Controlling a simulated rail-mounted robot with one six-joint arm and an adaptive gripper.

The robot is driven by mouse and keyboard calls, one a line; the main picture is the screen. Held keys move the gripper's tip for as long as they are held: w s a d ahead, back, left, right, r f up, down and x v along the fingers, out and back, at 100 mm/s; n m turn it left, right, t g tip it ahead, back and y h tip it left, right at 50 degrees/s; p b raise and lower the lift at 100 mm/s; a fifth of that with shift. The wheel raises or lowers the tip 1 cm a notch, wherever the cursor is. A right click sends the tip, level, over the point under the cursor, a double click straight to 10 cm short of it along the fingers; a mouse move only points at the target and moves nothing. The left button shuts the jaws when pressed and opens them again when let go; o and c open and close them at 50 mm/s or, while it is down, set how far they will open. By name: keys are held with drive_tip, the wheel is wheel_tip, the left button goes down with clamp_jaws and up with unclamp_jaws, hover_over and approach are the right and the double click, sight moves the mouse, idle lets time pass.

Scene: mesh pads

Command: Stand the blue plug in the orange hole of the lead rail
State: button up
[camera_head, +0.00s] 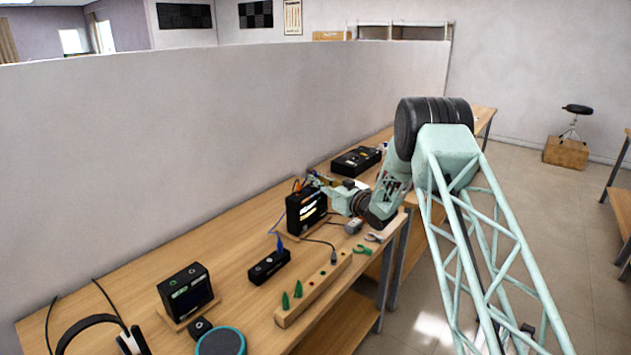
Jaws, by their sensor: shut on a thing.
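My gripper (314,183) is at the top of a black boxy device (307,213) with a lit screen, at the wall side of the bench. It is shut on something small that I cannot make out. Small orange parts (297,185) show beside the jaws. A blue piece (279,244) stands upright on a low black block (269,267), with a blue cord running up toward the device. I cannot tell whether it is the blue plug. I cannot make out the orange hole, and I cannot tell which part is the lead rail.
A wooden strip (318,287) with holes and green pegs lies along the bench's front edge. A second black device (187,292), headphones (95,323) and a teal-rimmed disc (221,343) are at the left. A black case (356,160) lies beyond my gripper. Dark cords cross the bench.

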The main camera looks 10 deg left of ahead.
drive_tip(key=shift+r+p, duration=0.4)
drive_tip(key=shift+r, duration=1.3)
drive_tip(key=s+d, duration=0.3)
drive_tip(key=s, duration=0.4)
drive_tip(key=s+d+r+p, duration=0.1)
drive_tip(key=s+d, duration=0.3)
drive_tip(key=s, duration=0.3)
drive_tip(key=shift+s+r, duration=0.2)
drive_tip(key=shift+r, duration=0.05)
drive_tip(key=shift+p, duration=0.3)
